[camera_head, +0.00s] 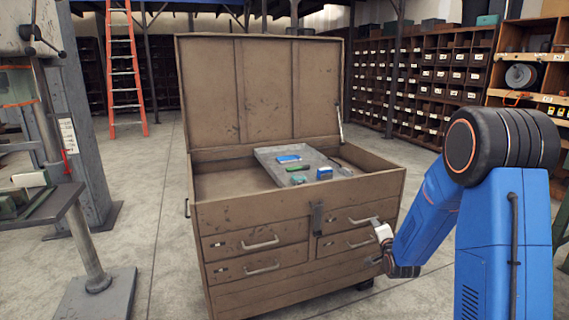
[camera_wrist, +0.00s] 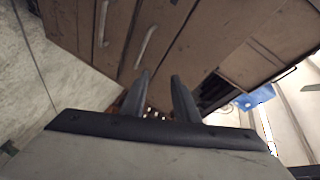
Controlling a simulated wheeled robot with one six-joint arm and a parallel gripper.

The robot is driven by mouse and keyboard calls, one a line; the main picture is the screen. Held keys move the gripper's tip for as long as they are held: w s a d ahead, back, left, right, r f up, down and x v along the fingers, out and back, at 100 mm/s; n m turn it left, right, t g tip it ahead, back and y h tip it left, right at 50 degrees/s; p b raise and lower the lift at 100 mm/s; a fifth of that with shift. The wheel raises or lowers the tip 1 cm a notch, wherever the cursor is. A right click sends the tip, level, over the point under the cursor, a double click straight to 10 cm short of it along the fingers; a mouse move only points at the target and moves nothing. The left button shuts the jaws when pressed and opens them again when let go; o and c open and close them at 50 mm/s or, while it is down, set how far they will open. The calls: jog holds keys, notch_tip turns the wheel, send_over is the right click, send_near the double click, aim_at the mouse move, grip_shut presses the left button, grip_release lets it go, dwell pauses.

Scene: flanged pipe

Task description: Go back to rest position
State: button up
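My blue arm stands at the right of the head view and reaches down to the front right of a brown tool chest (camera_head: 255,212). My gripper (camera_head: 388,268) is low beside the chest's front drawers, partly hidden by my arm. In the wrist view, the two dark fingers of my gripper (camera_wrist: 163,95) stand apart with nothing between them. The chest's drawer fronts and handles (camera_wrist: 146,46) show beyond the fingers. I cannot tell from the head view whether the gripper touches the chest.
The chest lid (camera_head: 262,90) is open. A grey tray (camera_head: 268,160) inside holds several small blue and green items. A drill-press-like machine (camera_head: 60,110) stands left, an orange ladder (camera_head: 124,70) behind, and shelves of bins (camera_head: 430,85) behind right.

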jog(key=s+a+r+n+g, duration=0.2)
jog(key=s+r+n+g, duration=0.15)
jog(key=s+r, duration=0.45)
jog(key=s+a+r+n+g, duration=0.2)
jog(key=s+r+n, duration=0.15)
jog(key=s, duration=0.95)
jog(key=s+a+n+g, duration=0.2)
jog(key=s+n+g, duration=0.3)
jog(key=s, duration=2.5)
jog(key=shift+s+a+r+n+g+y, duration=0.25)
jog(key=shift+r+n+g+y, duration=0.15)
jog(key=shift+n, duration=0.6)
